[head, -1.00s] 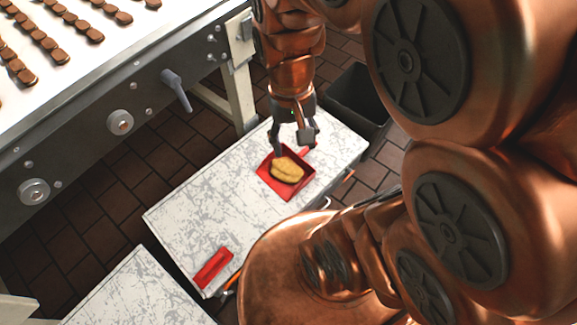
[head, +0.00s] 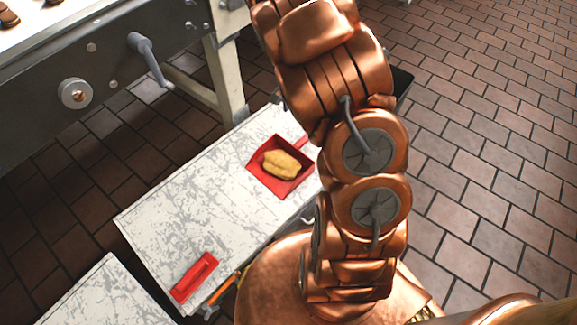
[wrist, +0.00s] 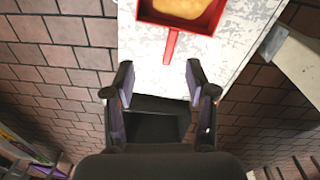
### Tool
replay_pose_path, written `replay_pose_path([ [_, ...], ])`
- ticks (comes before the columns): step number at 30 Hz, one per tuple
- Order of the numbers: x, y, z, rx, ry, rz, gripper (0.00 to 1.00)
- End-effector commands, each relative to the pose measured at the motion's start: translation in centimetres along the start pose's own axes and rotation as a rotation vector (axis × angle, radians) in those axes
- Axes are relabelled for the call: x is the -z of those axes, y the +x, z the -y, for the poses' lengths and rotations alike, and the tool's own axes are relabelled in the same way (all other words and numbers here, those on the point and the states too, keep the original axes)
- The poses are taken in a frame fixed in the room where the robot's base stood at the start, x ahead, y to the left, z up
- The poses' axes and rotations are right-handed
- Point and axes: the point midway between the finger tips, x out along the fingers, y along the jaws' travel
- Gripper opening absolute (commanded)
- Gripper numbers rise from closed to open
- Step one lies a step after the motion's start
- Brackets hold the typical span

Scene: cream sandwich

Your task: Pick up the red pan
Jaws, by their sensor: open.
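The red pan (head: 258,166) lies on the scratched white table and holds a yellow, lumpy mass (head: 281,164). Its short handle (head: 301,142) points up and right in the head view. In the wrist view the pan (wrist: 208,24) is at the top, with its handle (wrist: 170,47) pointing down towards my gripper (wrist: 159,82). My gripper is open, its two fingers spread apart with nothing between them. The handle tip is just ahead of the gap between the fingertips. In the head view my arm hides the gripper.
The white table (head: 190,215) also carries a red tool (head: 194,277) near its front end. A dark bin (wrist: 157,124) stands on the tiled floor beyond the table's end. A conveyor machine (head: 75,93) runs along the upper left.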

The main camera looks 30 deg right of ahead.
Motion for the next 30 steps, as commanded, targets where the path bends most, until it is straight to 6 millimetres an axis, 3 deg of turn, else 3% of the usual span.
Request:
replay_pose_path([
  [1, 1.0, 3.5, 0.3, 0.0, 0.031, 0.005, 0.56],
  [3, 2.1, 6.7, 0.8, 0.006, 0.074, 0.009, 0.56],
  [7, 4.0, 11.7, 1.8, 0.025, 0.141, 0.011, 0.56],
  [12, 5.2, 16.0, 2.5, 0.041, 0.2, 0.022, 0.56],
  [30, 5.8, 21.1, 3.0, 0.052, 0.226, 0.024, 0.56],
])
